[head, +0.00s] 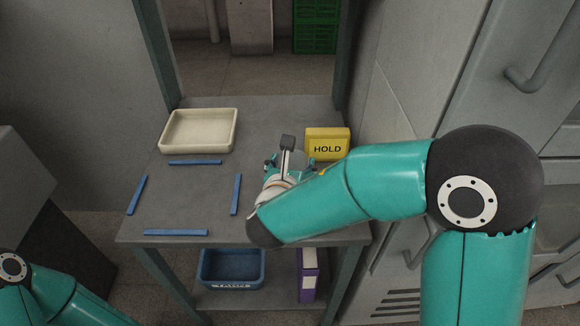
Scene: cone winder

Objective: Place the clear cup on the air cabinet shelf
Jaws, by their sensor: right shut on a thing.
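The air cabinet shelf looks to be the grey frame with a flat grey top (190,190); four-sided blue strips mark out an area on it. My right arm reaches in from the right over this top. My right gripper (285,158) is above the top's right half, right of the marked area, shut on a pale see-through thing (301,158) that appears to be the clear cup. The fingers and arm hide most of it, and I cannot tell whether it touches the surface. My left arm shows at the bottom left; its gripper is out of view.
A cream tray (198,131) sits at the back left of the top. A yellow HOLD box (327,144) stands just right of my right gripper. Below are a blue bin (231,267) and a purple binder (308,275). Grey cabinets (405,75) stand close on the right. The marked area is clear.

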